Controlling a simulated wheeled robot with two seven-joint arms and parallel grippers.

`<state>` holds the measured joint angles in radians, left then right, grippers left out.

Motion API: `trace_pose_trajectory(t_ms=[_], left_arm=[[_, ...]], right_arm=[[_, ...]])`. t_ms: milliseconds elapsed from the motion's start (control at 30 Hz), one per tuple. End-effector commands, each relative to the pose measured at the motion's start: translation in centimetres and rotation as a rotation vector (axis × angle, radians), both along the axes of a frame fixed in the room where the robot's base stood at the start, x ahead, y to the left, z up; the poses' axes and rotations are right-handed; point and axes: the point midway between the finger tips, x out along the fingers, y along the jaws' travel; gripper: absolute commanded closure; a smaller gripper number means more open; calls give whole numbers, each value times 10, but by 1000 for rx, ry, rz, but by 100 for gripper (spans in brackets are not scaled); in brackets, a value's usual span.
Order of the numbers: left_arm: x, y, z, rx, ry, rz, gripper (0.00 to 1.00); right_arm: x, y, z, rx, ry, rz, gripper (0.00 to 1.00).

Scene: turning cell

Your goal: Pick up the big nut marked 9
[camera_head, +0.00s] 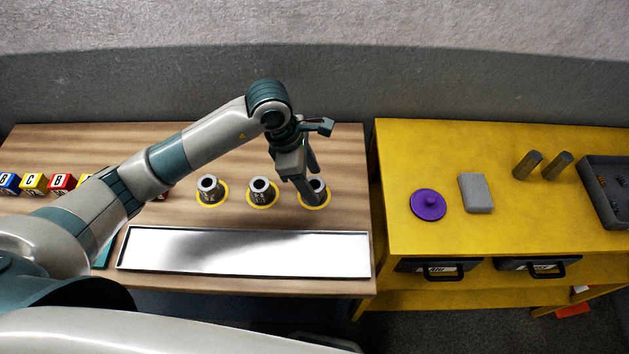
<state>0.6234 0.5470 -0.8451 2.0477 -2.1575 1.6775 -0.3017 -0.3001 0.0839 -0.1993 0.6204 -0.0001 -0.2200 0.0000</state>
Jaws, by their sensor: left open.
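Three grey metal nuts stand upright in a row on yellow rings on the wooden table: a left nut (209,187), a middle nut (260,189) and a right nut (319,188). Marks show faintly on their sides, but I cannot read which one bears the 9. My left gripper (308,185) is open and points down at the right nut. Its fingers partly cover that nut, and I cannot tell whether they touch it. My right gripper is out of view.
A long shiny tray (245,272) lies in front of the nuts. Lettered blocks (62,182) stand at the left, partly behind my arm. A yellow bench (400,160) at the right bears a purple lidded disc (428,205), a grey block (476,192), two cylinders and a dark bin (592,188).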

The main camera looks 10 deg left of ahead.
Motion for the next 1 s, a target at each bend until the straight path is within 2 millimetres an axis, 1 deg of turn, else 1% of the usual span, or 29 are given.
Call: trace_pose_trajectory(t_ms=[133,500,533,567,600,667,700,733,1000], left_arm=[[0,-1,-4,0,-1,-1,42],[0,-1,-3,0,-1,-1,42],[0,-1,-3,0,-1,-1,47],[0,-1,-3,0,-1,-1,54],[0,-1,-3,0,-1,-1,64],[0,-1,-3,0,-1,-1,78],[0,-1,-3,0,-1,-1,88],[0,-1,-3,0,-1,-1,92],[1,-1,-2,-1,-2,0,92]], right_arm=[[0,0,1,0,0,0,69],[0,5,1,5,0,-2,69],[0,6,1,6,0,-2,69],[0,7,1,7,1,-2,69],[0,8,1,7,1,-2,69],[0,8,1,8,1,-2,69],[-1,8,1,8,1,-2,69],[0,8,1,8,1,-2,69],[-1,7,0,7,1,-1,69]])
